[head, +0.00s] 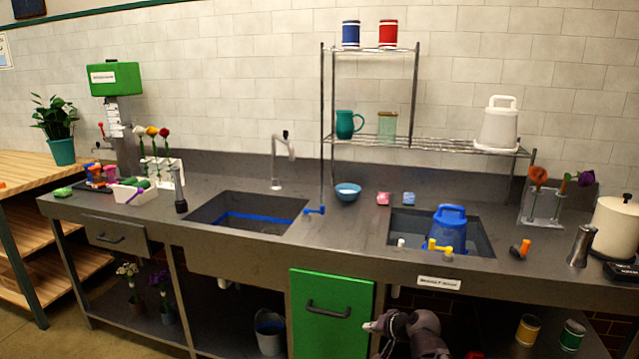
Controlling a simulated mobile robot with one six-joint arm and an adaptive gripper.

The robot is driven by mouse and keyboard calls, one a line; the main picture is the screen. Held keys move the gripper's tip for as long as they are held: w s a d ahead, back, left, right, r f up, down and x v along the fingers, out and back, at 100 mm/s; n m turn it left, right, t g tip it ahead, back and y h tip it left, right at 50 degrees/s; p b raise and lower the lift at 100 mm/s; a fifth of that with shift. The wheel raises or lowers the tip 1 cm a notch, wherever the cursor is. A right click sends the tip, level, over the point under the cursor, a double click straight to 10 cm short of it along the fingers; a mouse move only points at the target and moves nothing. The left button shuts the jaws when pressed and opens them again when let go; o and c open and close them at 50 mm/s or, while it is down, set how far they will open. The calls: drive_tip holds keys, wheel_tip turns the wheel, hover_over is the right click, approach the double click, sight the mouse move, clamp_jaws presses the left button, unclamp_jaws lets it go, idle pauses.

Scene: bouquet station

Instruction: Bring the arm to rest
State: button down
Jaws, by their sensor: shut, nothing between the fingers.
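My gripper (376,326) is low at the bottom edge of the head view, in front of the counter and beside the green cabinet door (333,312). It looks shut, with nothing seen in it. It is small and dark in the picture, and the lower part of my arm is cut off by the frame edge. It appears apart from the counter and the objects on it.
The grey counter (345,228) has a left sink (245,212) and a right sink with a blue pitcher (449,226). A wire shelf (440,145) stands behind. A steel shaker (580,246) is at the right. Lower-shelf cans (527,330) are right of my arm.

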drive_tip(key=s+d+f+n+g+h+p, duration=0.1)
drive_tip(key=s+d+f+n+g+h, duration=0.1)
drive_tip(key=s+f+g+h, duration=0.3)
drive_tip(key=s+d+f+n+g+h, duration=0.1)
drive_tip(key=s+d+n+g, duration=0.15)
drive_tip(key=s, duration=0.55)
wheel_tip(320, 180, up, 16)
drive_tip(key=p, duration=1.5)
drive_tip(key=shift+w+a+p, duration=0.25)
drive_tip(key=shift+a+p, duration=0.1)
drive_tip(key=shift+p, duration=0.05)
